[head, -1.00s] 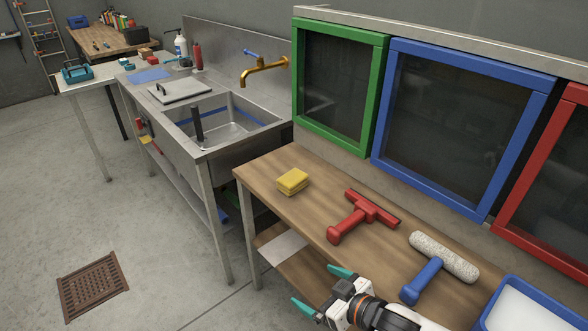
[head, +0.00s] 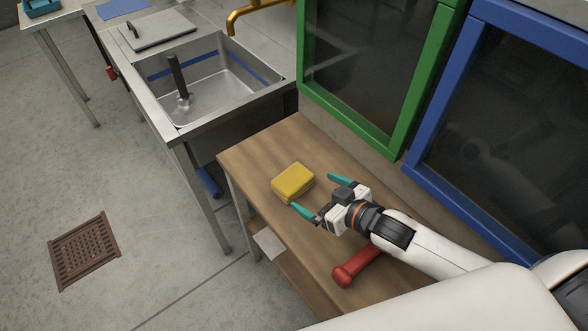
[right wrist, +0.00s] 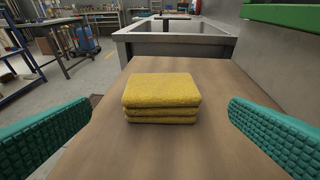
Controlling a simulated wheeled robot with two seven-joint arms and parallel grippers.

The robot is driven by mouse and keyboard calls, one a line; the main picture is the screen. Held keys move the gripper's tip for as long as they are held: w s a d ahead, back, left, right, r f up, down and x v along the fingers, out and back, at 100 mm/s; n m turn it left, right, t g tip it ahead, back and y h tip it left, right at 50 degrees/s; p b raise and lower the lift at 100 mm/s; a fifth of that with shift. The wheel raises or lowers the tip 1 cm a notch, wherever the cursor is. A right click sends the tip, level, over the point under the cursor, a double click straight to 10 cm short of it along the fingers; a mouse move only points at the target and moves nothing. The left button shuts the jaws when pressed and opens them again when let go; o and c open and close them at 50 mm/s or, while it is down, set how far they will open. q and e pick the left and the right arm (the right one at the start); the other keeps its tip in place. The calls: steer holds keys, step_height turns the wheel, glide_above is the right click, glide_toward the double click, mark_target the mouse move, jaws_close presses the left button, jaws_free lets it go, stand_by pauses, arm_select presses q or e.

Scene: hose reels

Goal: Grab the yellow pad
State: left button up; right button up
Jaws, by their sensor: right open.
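The yellow pad (head: 293,181) lies on the wooden table (head: 252,154) near its left end. In the right wrist view the yellow pad (right wrist: 161,98) looks like a folded, layered block, centred between my fingers. My right gripper (head: 317,195) is open, with teal fingertips pointing at the pad from the right. In the right wrist view my right gripper (right wrist: 160,128) has one finger on each side, both apart from the pad. Nothing is between the fingers' near ends. My left gripper is not in view.
A red-handled tool (head: 357,265) lies under my right arm, partly hidden. A metal sink (head: 205,85) stands beyond the table's left end. Green (head: 398,135) and blue (head: 440,195) framed panels stand along the back. The table around the pad is clear.

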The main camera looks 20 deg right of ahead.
mark_target(302, 186)
steer(key=x, duration=0.4)
steer(key=shift+w+a+f, duration=0.15)
steer(key=shift+w, duration=0.1)
steer(key=shift+f+p+x, duration=0.2)
steer(key=shift+p+x, duration=0.1)
steer(key=shift+x, duration=1.95)
steer(key=shift+w+f, duration=0.25)
steer(key=shift+f, duration=0.1)
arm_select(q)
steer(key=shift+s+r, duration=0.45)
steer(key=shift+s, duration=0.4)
arm_select(e)
steer(key=c, duration=0.8)
